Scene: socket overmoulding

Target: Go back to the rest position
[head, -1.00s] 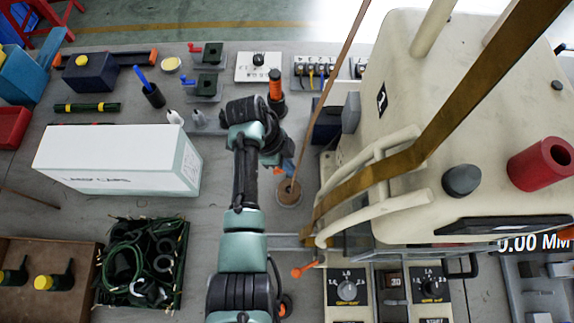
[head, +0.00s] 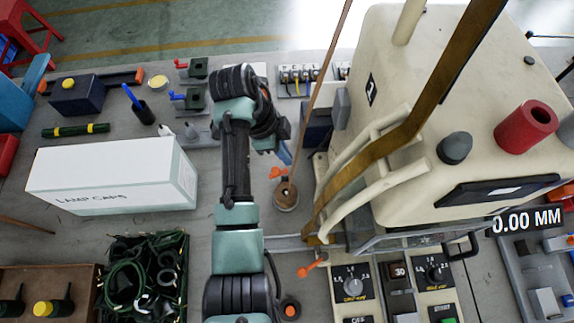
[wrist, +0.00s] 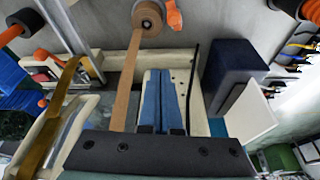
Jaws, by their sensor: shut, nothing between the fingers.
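My gripper (head: 285,152) shows in the head view as a small blue tip beyond my wrist, largely hidden by the arm. In the wrist view my gripper (wrist: 160,76) has two blue fingers lying side by side, shut with nothing between them. The fingers are above the bench, beside a brown strip (wrist: 126,85) that runs to a round spool (wrist: 148,14). In the head view this spool (head: 286,196) stands just below the gripper tip. I cannot tell the exact gap between the fingers and the bench.
The cream machine (head: 400,165) with a red cylinder (head: 526,127) fills the right side. A dark blue block (wrist: 235,65) is right of the fingers.

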